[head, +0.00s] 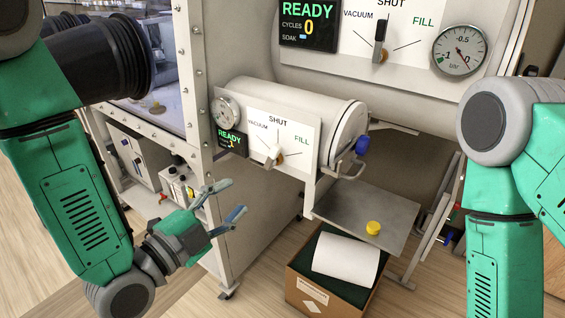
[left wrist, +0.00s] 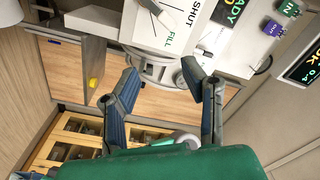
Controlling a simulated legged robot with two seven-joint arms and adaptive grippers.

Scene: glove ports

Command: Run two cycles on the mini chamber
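The mini chamber (head: 305,103) is a white horizontal cylinder with a white front panel. The round end door (head: 350,130), with a blue knob (head: 362,144), looks closed. My left gripper (head: 236,198) is open and empty, below and left of the panel. In the left wrist view its fingers (left wrist: 160,85) are spread. My right gripper is out of view.
The large chamber above has a READY display (head: 309,22) with cycles 0, a black handle (head: 380,40) toward SHUT and a gauge (head: 459,50). A grey shelf (head: 350,212) carries a yellow cap (head: 373,228). A box (head: 300,290) holding a white roll stands below.

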